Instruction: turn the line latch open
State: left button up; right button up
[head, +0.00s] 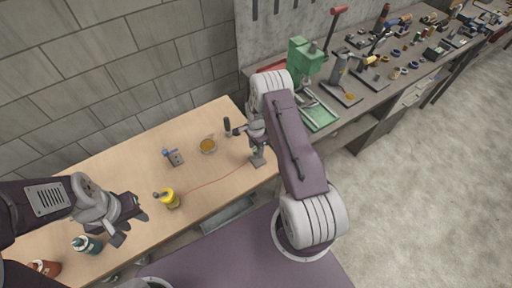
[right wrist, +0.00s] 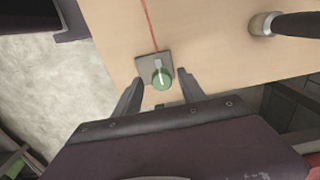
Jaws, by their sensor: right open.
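The line latch is a small grey plate (right wrist: 142,66) with a round green knob (right wrist: 162,79) marked by a pale bar, seen in the right wrist view. The pale bar runs roughly in line with the red line (right wrist: 151,28) that reaches the plate. My right gripper (right wrist: 160,75) is open, one finger on each side of the knob; I cannot tell whether they touch it. In the head view the latch plate (head: 257,161) shows at the bench's right end, partly hidden by my right arm. My left gripper (head: 128,222) appears open and empty above the bench's left part.
On the wooden bench (head: 130,155) stand a yellow container (head: 171,199) at the line's other end, an amber dish (head: 207,145), a small blue-handled fitting (head: 173,157), a dark upright post (head: 228,127), a teal bottle (head: 87,245) and an orange-brown bottle (head: 45,267). A cluttered workbench adjoins on the right.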

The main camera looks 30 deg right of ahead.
jog(key=shift+w+f, duration=0.15)
jog(key=shift+f, duration=0.05)
jog(key=shift+c, duration=0.9)
grip_shut()
jog(key=n+b, duration=0.2)
jog(key=n, duration=0.1)
jog(key=shift+w+d, duration=0.1)
jog(key=n+b, duration=0.2)
jog(key=n, duration=0.3)
jog(key=shift+n+b, duration=0.3)
jog(key=shift+b, duration=0.05)
jog(key=n+b, duration=0.1)
jog(key=n, duration=0.3)
jog(key=shift+n, duration=0.3)
jog(key=n+b, duration=0.1)
jog(key=n, duration=0.3)
jog(key=shift+r+n, duration=0.15)
jog(key=shift+n, duration=0.15)
